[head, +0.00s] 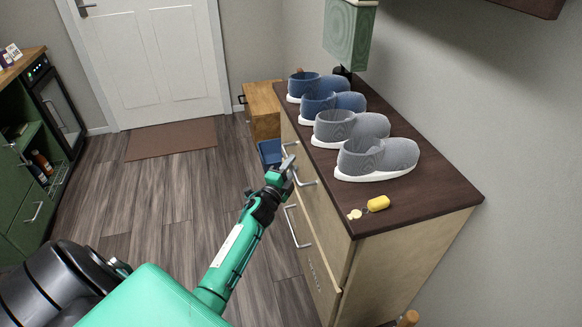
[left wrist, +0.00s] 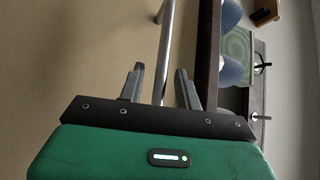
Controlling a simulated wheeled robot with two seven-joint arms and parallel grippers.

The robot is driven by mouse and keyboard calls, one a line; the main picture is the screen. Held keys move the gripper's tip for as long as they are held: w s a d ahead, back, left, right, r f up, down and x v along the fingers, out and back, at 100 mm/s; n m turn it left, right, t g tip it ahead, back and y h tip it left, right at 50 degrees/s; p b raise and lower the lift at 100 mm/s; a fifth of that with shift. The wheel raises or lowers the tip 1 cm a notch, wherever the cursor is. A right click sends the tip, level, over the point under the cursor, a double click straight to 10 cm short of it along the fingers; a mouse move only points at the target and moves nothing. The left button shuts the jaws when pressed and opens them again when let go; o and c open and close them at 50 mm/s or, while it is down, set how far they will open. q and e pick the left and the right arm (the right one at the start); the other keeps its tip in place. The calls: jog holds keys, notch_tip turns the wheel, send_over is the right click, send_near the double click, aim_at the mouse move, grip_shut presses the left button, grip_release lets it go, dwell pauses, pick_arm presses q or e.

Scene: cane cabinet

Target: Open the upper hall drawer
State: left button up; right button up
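The hall cabinet (head: 408,225) has a dark top and pale fronts. The upper drawer (head: 325,209) looks closed, with a silver bar handle (head: 306,181). My left gripper (head: 287,163) is in front of the drawer, at this handle. In the left wrist view the handle (left wrist: 167,50) runs up between the two fingers (left wrist: 160,88), which are apart. The handle lies between them, and I see no clear contact. My right gripper is in neither view.
Four shoes, two blue (head: 333,104) and two grey (head: 376,157), stand on the cabinet top with a yellow key fob (head: 378,203). A lower handle (head: 297,228) sits beneath. A blue bin (head: 269,152) is beyond.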

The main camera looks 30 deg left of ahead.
pick_arm(q)
jog(key=shift+w, duration=0.15)
jog(key=shift+c, duration=0.2)
grip_shut()
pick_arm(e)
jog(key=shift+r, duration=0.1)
